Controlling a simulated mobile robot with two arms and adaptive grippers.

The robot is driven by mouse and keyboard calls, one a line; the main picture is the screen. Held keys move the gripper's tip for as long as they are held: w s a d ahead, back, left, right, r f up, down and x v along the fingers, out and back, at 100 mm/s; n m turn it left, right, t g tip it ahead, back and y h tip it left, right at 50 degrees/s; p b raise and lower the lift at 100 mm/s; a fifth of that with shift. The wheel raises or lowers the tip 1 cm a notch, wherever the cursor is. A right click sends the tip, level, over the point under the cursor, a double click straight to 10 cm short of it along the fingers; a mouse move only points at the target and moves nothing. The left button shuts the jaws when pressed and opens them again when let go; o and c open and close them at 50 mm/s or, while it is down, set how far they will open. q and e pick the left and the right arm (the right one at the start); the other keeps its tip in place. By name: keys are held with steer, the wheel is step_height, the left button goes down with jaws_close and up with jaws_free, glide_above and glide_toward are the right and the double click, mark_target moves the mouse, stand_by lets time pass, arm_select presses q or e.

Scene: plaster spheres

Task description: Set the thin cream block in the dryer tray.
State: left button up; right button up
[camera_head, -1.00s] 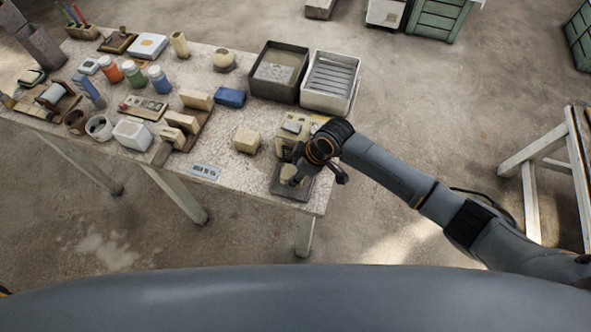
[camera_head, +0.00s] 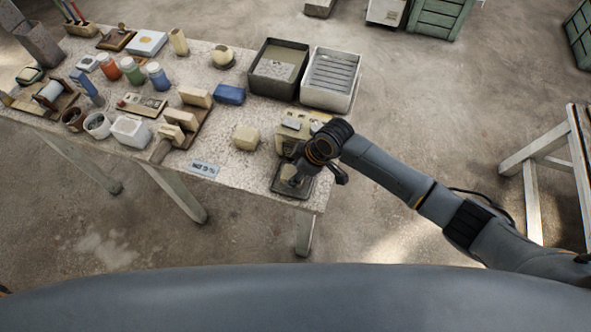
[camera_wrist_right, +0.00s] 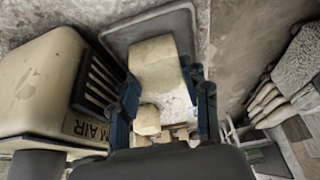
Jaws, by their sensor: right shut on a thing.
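The thin cream block (camera_wrist_right: 158,68) is between the two fingers of my right gripper (camera_wrist_right: 164,84) in the wrist view, and the gripper is shut on it. The block is over the grey dryer tray (camera_wrist_right: 115,38), at its near part; I cannot tell whether it touches the bottom. In the head view my right gripper (camera_head: 298,180) is low over the dark-rimmed tray (camera_head: 276,186) and largely hides the block. The cream dryer (camera_wrist_right: 40,85) with dark slots and "AIR" lettering stands beside the tray. My left gripper is not in view.
A cream lump (camera_head: 246,138) stands left of the dryer. More cream blocks sit on a wooden rack (camera_head: 192,135). A dark bin (camera_head: 251,85) and a white bin (camera_head: 325,103) stand behind. The table's right edge is close to the tray.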

steer(key=shift+f, duration=0.35)
steer(key=o, duration=1.4)
steer(key=shift+r, duration=0.1)
steer(key=shift+r+p, duration=1.9)
steer(key=shift+r, duration=0.05)
